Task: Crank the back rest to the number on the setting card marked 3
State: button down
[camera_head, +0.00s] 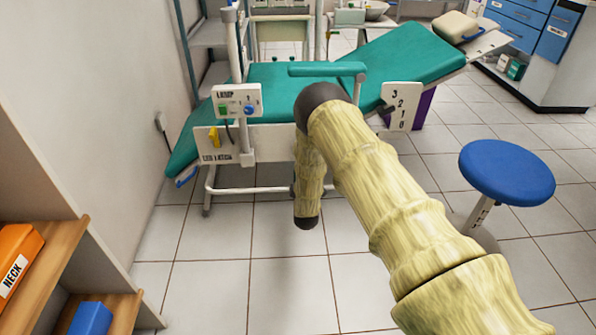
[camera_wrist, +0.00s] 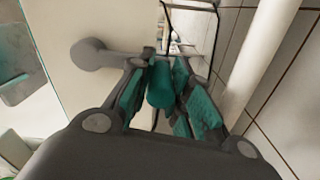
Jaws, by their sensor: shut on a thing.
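The green dental chair (camera_head: 270,85) stands across the back, with its back rest (camera_head: 412,58) sloping up to the right. In the wrist view my gripper (camera_wrist: 163,70) is shut on the teal grip of the crank handle (camera_wrist: 160,88). The grey crank arm (camera_wrist: 100,55) runs left from the grip to a round hub against a pale panel. In the head view my arm hides the gripper and crank. I see no setting card.
A blue stool (camera_head: 506,172) stands at the right. Wooden shelves at the left hold an orange box (camera_head: 15,258) marked NECK and a blue box (camera_head: 90,318). A control box (camera_head: 237,102) is mounted by the chair's left part. Tiled floor (camera_head: 290,280) in front is clear.

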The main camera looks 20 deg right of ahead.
jog(key=shift+s+d+n, duration=0.1)
jog(key=shift+d+n, duration=0.1)
jog(key=shift+n, duration=0.1)
jog(key=c, duration=1.3)
grip_release()
jog(key=v, duration=1.2)
